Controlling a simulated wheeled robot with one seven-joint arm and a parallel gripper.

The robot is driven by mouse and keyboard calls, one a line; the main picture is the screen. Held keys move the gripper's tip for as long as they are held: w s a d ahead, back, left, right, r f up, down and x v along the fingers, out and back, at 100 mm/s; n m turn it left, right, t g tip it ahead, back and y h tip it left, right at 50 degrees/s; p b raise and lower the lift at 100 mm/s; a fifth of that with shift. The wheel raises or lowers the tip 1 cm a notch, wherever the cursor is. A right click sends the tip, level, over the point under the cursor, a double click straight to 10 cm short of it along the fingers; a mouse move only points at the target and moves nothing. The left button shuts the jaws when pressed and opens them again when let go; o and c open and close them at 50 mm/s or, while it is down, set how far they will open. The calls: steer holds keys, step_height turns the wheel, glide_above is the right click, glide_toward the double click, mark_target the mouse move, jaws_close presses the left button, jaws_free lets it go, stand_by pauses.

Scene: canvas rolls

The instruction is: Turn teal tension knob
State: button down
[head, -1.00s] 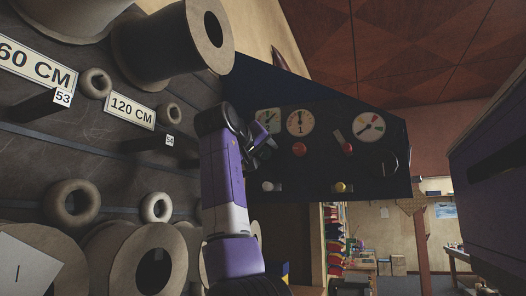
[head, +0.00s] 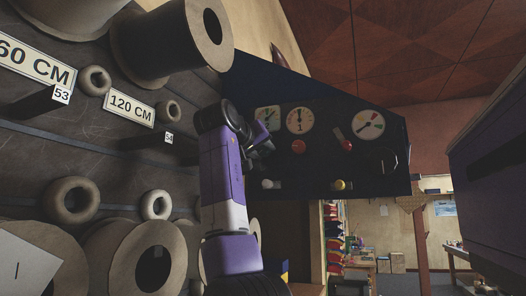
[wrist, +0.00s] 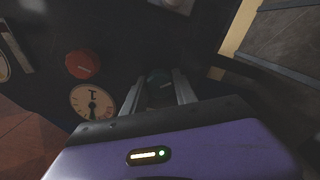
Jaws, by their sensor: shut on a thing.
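The teal tension knob (wrist: 158,78) shows dimly between the two fingers of my gripper (wrist: 162,90) in the wrist view. The fingers are shut on it, one at each side. Only its far part shows, against a dark panel. In the head view my gripper (head: 264,143) is at the left part of the dark control panel (head: 310,172), below the leftmost gauge. My wrist and fingers hide the knob there.
Close to the right of my gripper is a red knob (head: 298,147), below a round gauge (head: 300,120). A red-tipped lever (head: 345,144) and a third gauge (head: 368,123) are farther right. A shelf with cardboard rolls (head: 150,265) stands close on the left.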

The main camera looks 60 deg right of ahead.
steer(key=m, duration=1.3)
steer(key=shift+m, duration=0.4)
stand_by(0.4)
steer(key=c, duration=1)
jaws_free()
steer(key=shift+o, duration=0.2)
steer(key=a+b, duration=0.2)
steer(key=a, duration=0.6)
steer(key=shift+s+b, duration=0.35)
steer(key=shift+b, duration=0.05)
